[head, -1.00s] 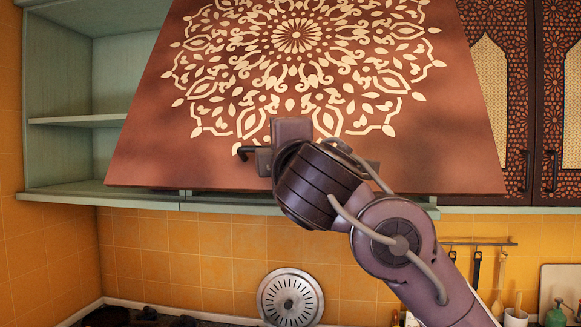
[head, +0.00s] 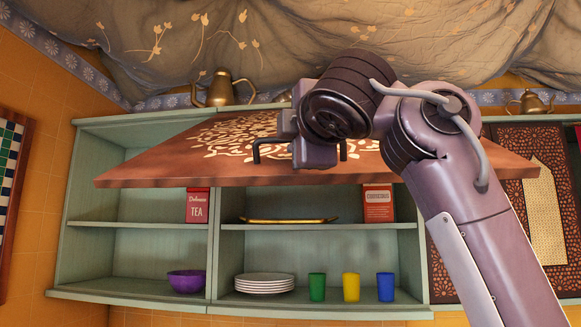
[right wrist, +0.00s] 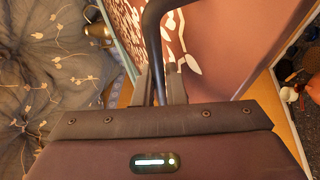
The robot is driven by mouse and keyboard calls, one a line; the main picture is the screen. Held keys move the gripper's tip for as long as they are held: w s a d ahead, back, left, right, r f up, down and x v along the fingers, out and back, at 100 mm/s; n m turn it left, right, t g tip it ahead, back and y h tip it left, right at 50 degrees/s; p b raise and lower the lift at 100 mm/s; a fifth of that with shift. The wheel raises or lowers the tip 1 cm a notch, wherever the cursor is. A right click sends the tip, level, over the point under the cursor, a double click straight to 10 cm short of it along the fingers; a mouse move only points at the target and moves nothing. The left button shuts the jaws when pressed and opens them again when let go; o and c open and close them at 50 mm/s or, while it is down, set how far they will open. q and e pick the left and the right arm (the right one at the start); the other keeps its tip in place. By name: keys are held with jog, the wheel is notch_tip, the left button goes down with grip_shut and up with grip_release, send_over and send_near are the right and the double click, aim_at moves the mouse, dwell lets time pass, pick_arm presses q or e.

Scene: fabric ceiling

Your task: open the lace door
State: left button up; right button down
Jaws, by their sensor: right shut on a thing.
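The lace door (head: 150,172) is a brown flap with a pale cut-out flower pattern. In the head view it is swung up, nearly level and edge-on, across the front of the green cabinet. My right gripper (head: 297,148) is at the middle of its front edge, shut on the dark bar handle (head: 258,148). The right wrist view shows the bar (right wrist: 153,30) between my right fingers (right wrist: 160,88), with the patterned door (right wrist: 225,45) beyond. My right arm hides part of the door's right side. My left gripper is not in view.
The open cabinet holds a tea box (head: 198,206), a gold tray (head: 285,220), a couscous box (head: 378,205), a purple bowl (head: 187,281), plates (head: 264,283) and coloured cups (head: 351,287). Draped fabric (head: 300,40) hangs above. A brass pot (head: 225,90) stands on top.

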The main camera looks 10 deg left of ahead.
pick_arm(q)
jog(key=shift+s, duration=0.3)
pick_arm(e)
jog(key=shift+s+r, duration=0.25)
jog(key=shift+r, duration=0.3)
jog(key=shift+s+r, duration=0.2)
jog(key=shift+r, duration=0.3)
